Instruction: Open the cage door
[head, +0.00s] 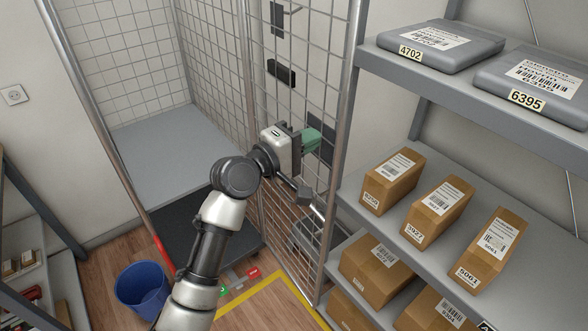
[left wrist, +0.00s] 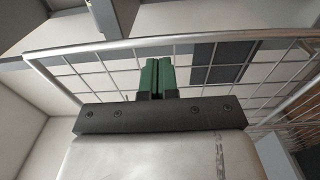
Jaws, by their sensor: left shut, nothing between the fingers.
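The cage door (head: 308,55) is a wire-mesh panel in a grey tube frame. It stands swung out at the right of the cage (head: 160,150), whose front opening shows clear of mesh. A black handle (head: 281,73) and dark plates are on the door. My left gripper (head: 313,140) is in front of the door mesh, below the handle, with its green fingers shut and empty. In the left wrist view the fingers (left wrist: 157,76) are together, with mesh and a dark plate (left wrist: 222,64) beyond. I cannot tell whether they touch the door. My right gripper is not in view.
A shelf rack (head: 395,65) with grey cases and several cardboard boxes stands close at the right of the door. A blue bin (head: 142,286) stands on the wood floor at lower left. Yellow tape (head: 262,296) marks the floor below the door.

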